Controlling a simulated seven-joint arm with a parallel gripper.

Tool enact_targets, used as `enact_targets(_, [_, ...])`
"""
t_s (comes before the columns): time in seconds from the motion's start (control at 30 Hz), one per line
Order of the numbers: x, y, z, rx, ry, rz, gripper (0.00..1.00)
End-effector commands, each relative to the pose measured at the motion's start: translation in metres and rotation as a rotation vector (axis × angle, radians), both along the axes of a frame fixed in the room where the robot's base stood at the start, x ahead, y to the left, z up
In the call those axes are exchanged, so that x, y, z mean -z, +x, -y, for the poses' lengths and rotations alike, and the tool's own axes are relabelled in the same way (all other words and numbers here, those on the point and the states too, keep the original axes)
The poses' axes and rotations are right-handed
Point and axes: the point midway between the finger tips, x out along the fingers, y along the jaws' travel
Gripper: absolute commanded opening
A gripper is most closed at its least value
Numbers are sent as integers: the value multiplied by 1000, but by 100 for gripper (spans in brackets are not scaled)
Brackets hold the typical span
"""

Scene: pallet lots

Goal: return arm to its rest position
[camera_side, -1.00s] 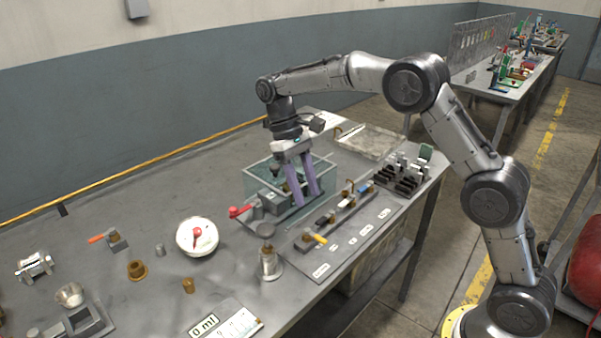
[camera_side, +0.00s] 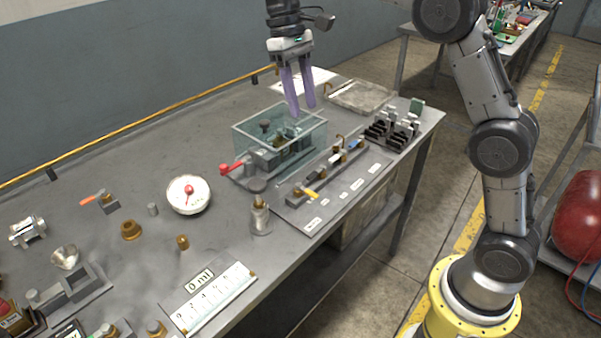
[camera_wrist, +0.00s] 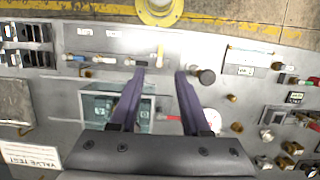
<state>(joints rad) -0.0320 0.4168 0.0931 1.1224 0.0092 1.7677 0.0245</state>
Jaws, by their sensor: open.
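My gripper (camera_side: 304,112) has two purple fingers. In the side view it hangs in the air above the glass-walled box (camera_side: 245,137), pointing down, with the fingers apart and nothing between them. The box holds a grey fixture with brass parts, and a red-handled lever (camera_side: 232,167) sticks out at its left. In the wrist view the fingers of my gripper (camera_wrist: 160,73) are spread over the bench, and the box (camera_wrist: 98,106) lies partly behind the left finger. The upper part of my arm is out of the side view.
The workbench (camera_side: 120,260) carries a round white gauge (camera_side: 188,195), a valve panel (camera_side: 330,195), a grey cylinder (camera_side: 260,217), a black rack (camera_side: 392,130) and a ruled 0 ml card (camera_side: 213,298). A red tank (camera_side: 580,217) stands at right. The air around my gripper is clear.

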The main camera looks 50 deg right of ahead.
Motion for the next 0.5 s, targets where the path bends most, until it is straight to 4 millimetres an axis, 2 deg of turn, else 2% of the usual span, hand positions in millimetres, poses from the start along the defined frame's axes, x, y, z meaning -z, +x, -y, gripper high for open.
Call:
enact_targets(0.03, [-20, -17, 2, 3, 0, 38, 47])
enact_targets(0.2, [-57, -71, 6, 9, 3, 155, 47])
enact_targets(0.37, [-72, -124, 9, 13, 4, 274, 47])
enact_targets(0.5, [-70, -169, 12, 16, 4, 382, 47])
